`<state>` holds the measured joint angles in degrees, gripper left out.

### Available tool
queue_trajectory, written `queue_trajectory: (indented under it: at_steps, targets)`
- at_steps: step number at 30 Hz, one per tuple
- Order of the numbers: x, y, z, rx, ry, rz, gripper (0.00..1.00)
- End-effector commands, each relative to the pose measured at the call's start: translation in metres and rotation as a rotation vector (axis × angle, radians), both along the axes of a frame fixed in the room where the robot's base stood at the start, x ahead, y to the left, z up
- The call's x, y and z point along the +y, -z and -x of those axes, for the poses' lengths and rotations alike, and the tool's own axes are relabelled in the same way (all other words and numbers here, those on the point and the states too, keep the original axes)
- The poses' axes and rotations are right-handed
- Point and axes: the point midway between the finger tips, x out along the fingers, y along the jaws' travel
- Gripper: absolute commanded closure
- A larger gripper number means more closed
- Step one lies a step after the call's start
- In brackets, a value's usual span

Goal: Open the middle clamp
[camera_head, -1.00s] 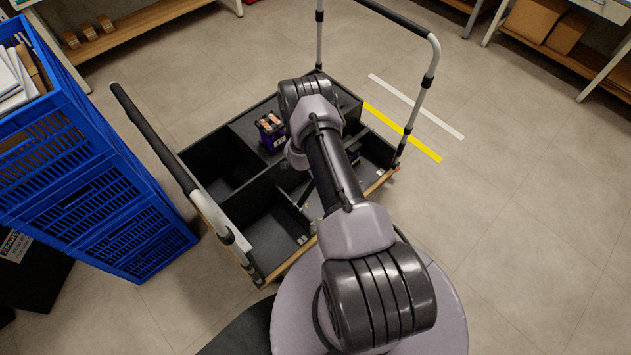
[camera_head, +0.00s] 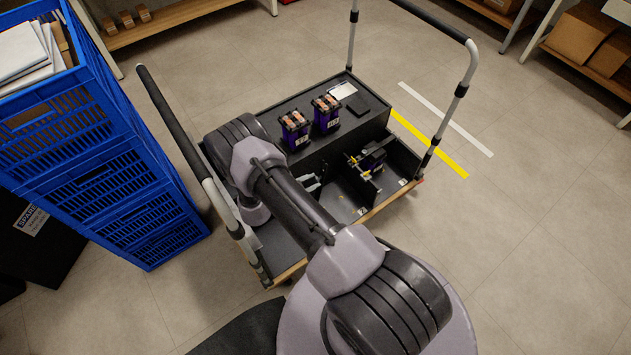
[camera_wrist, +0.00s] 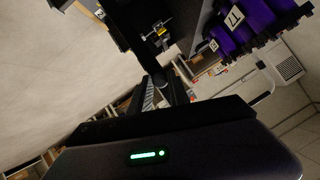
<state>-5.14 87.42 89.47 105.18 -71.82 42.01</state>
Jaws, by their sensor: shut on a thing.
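My gripper (camera_head: 311,184) shows in the head view as pale fingers past my wrist, over the front part of the black cart. It looks shut on a small dark thing (camera_wrist: 160,82) that I cannot identify. To its right, clamp hardware with yellow tips (camera_head: 366,172) stands by a dark purple block (camera_head: 373,158) in the front right compartment. I cannot tell the middle clamp from the others. In the wrist view, a yellow-marked metal part (camera_wrist: 159,31) shows at the top, apart from the gripper. My arm hides the left compartments.
Two purple blocks with copper tops (camera_head: 295,130) (camera_head: 326,113) stand on the cart's back deck, beside a white card (camera_head: 343,91). Cart handles (camera_head: 468,70) (camera_head: 170,115) rise at both sides. Blue crates (camera_head: 140,215) stand at the left. Floor at the right is free.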

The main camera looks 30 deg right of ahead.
Motion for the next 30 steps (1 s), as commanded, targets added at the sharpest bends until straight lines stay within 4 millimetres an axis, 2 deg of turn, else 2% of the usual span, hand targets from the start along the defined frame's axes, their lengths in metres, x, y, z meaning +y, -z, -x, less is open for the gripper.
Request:
queue_trajectory:
  at_steps: [14, 15, 17, 30]
  targets:
    - [0.0027, -0.0008, -0.0002, -0.001, -0.001, 0.010, 1.00]
    - [0.0027, -0.0009, -0.0001, -0.001, -0.001, 0.010, 0.70]
    - [0.0026, -0.0008, -0.0002, 0.000, -0.001, 0.010, 0.58]
    - [0.0017, -0.0008, 0.0003, 0.001, 0.000, 0.008, 0.57]
